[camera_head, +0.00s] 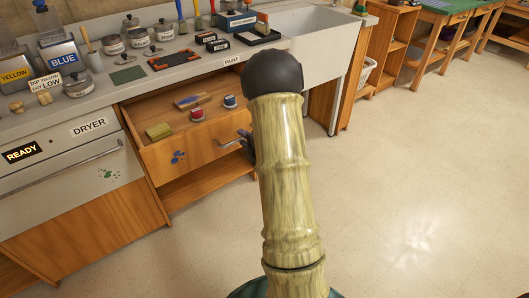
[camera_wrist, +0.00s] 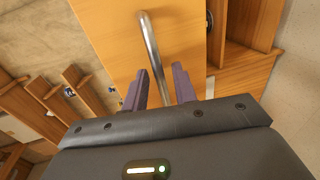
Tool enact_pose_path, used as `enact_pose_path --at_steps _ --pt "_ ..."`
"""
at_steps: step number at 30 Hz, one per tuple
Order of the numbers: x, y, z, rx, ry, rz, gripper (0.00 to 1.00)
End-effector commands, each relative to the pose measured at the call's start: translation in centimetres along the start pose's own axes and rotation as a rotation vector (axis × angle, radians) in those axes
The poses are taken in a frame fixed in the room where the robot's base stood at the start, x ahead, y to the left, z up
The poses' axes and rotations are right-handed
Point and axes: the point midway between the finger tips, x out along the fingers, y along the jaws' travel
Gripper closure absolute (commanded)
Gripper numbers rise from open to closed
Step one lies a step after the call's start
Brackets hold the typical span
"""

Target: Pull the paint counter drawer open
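The paint counter drawer (camera_head: 207,150) stands pulled out below the counter marked PAINT, its inside showing. Its wooden front has blue paint marks and a metal bar handle (camera_head: 230,143). In the wrist view the handle (camera_wrist: 150,42) runs down from the drawer front (camera_wrist: 185,30) toward the space between my fingers. My gripper (camera_wrist: 160,70) is open, a finger on each side of the bar's near end, with gaps beside it. In the head view my gripper (camera_head: 247,146) is mostly hidden behind my arm, at the right end of the handle.
In the drawer lie a yellow-green sponge (camera_head: 159,131), a brush (camera_head: 193,101), a red-topped roll (camera_head: 197,114) and a blue-topped roll (camera_head: 230,101). The dryer (camera_head: 75,165) stands to the left. A shelf (camera_head: 205,184) is below the drawer. The floor (camera_head: 420,190) at right is clear.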

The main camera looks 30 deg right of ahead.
Motion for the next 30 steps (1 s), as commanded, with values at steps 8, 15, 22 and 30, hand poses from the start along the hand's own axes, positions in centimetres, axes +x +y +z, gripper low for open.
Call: enact_pose_path --at_steps 8,15,22,30 --pt "-5.4 0.0 0.1 0.002 -0.004 -0.001 0.72" --pt "-10.2 0.0 0.0 0.003 -0.004 -0.001 0.72" --pt "-10.7 0.3 0.0 0.001 0.005 -0.007 0.72" --pt "-11.7 0.3 0.0 0.002 0.006 -0.007 0.72"
